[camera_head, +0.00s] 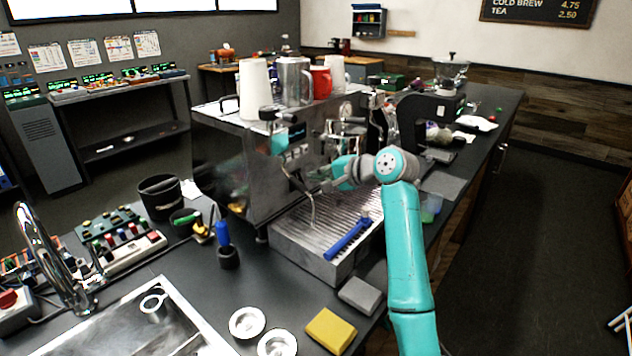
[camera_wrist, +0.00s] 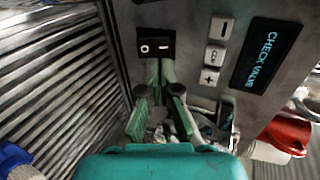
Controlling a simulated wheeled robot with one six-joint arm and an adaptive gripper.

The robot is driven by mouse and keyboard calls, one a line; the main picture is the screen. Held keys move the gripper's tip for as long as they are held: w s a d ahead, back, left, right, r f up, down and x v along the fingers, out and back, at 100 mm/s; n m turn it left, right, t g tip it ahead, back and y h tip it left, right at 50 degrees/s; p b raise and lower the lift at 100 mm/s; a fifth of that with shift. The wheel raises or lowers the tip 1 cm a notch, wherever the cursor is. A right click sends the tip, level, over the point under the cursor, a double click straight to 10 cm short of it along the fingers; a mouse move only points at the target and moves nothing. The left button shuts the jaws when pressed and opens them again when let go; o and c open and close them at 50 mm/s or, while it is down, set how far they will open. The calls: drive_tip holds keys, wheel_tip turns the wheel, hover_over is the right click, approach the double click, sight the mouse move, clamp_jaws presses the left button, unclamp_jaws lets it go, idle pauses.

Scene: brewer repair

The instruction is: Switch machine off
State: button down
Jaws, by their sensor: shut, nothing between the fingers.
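The espresso machine (camera_head: 232,160) stands on the dark counter, its metal front facing my arm. In the wrist view, a black rocker switch (camera_wrist: 156,44) marked O and a dash sits on the machine's grey panel. My gripper (camera_wrist: 160,66) is shut and empty, its green fingertips just below the switch in the picture. I cannot tell whether they touch it. Beside the switch are several white buttons (camera_wrist: 213,55) and a lit display (camera_wrist: 262,56) reading "CHECK VALVE". In the head view, my gripper (camera_head: 328,184) is in front of the machine, above the drip tray (camera_head: 300,236).
A blue-handled tool (camera_head: 347,240) lies on the drip tray. White cups (camera_head: 254,80), a metal jug (camera_head: 293,82) and a red cup (camera_head: 320,82) stand on the machine. A grinder (camera_head: 428,118) stands behind it. A yellow sponge (camera_head: 331,331) lies at the counter's front.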

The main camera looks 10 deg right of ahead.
drive_tip(key=r+v, duration=0.1)
drive_tip(key=v, duration=0.8)
drive_tip(key=shift+w, duration=0.15)
